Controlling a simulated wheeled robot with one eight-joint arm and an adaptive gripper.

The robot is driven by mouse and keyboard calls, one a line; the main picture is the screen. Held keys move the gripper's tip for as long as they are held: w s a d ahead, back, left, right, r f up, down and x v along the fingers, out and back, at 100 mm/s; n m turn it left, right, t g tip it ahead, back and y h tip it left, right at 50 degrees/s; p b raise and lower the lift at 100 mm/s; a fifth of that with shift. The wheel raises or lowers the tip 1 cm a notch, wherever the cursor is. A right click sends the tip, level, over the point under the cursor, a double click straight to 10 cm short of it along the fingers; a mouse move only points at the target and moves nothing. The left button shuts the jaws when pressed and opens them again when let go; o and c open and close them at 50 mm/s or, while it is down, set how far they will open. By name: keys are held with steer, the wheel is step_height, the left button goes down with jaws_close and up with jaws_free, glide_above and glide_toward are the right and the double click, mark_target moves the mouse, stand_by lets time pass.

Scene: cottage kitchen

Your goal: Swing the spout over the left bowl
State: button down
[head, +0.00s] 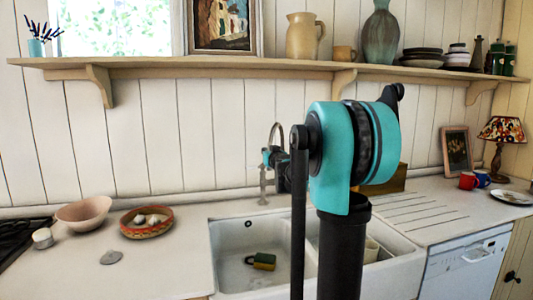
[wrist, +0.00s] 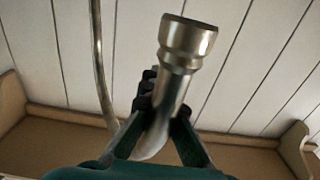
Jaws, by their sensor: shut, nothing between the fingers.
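The tap's metal spout (head: 277,125) arches up behind the sink in the head view, its lower part partly behind my arm. In the wrist view the spout's flared end (wrist: 187,40) is close, with its curved tube running down across my fingers. My gripper (head: 268,158) is up beside the spout; in the wrist view its dark fingers (wrist: 155,112) are shut and hold nothing, right against or very near the tube; contact is unclear. The left bowl (head: 232,272) of the white sink is below. Which bowl the outlet is over cannot be told.
A green and yellow sponge (head: 262,261) lies in the left bowl. The right bowl (head: 398,247) is partly behind my arm. A pink bowl (head: 84,212) and a patterned bowl (head: 147,228) stand on the left counter. A wall shelf (head: 220,66) with crockery runs above.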

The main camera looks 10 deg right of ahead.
steer(key=shift+s+a+f, duration=0.2)
steer(key=shift+s+a, duration=0.05)
steer(key=shift+a, duration=0.15)
steer(key=c, duration=2.1)
jaws_free()
steer(key=shift+a+r, duration=0.1)
steer(key=o, duration=0.5)
steer(key=shift+s+r, duration=0.1)
steer(key=shift+d, duration=0.2)
steer(key=s, duration=1.2)
steer(key=shift+d, duration=0.2)
